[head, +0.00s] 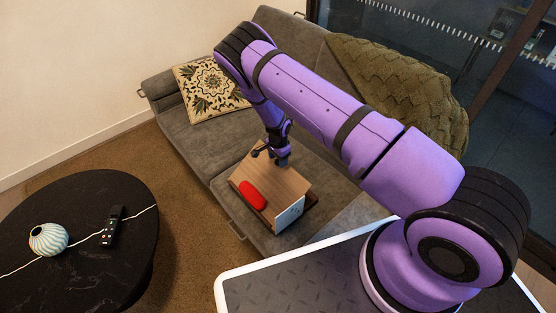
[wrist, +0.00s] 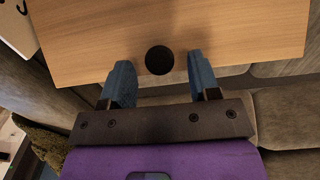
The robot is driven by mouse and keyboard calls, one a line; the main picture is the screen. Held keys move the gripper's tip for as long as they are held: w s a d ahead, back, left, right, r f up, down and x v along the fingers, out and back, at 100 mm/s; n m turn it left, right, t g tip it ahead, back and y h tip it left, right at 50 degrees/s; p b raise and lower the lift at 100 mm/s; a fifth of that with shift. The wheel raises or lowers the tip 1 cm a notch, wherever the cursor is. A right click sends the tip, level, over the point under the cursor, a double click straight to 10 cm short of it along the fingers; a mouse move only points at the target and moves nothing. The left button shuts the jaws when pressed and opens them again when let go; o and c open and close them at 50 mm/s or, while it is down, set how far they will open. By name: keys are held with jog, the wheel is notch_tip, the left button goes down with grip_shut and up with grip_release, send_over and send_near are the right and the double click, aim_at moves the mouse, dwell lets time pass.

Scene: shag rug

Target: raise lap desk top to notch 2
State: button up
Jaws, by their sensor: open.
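The lap desk has a light wooden top (head: 270,183) and sits on the grey sofa seat. A white side plate (head: 290,214) with small dark marks shows at its near right side, with a darker brown part below. The notch the top rests in cannot be made out. In the head view my gripper (head: 282,159) is at the top's far edge.
A red object (head: 252,195) lies on the wooden top. The sofa (head: 205,140) holds a patterned cushion (head: 213,90) and a green knitted throw (head: 400,85). A black round table (head: 85,270) at left bears a striped vase (head: 48,239) and a remote (head: 112,226).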

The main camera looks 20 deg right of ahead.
jog(key=shift+f, duration=0.6)
grip_shut()
jog(key=shift+s+a+r+h, duration=0.25)
jog(key=shift+a+r+h, duration=0.15)
jog(key=shift+a+r, duration=0.25)
grip_release()
notch_tip(320, 180, up, 11)
jog(key=shift+s+a, duration=0.15)
jog(key=shift+a, duration=0.2)
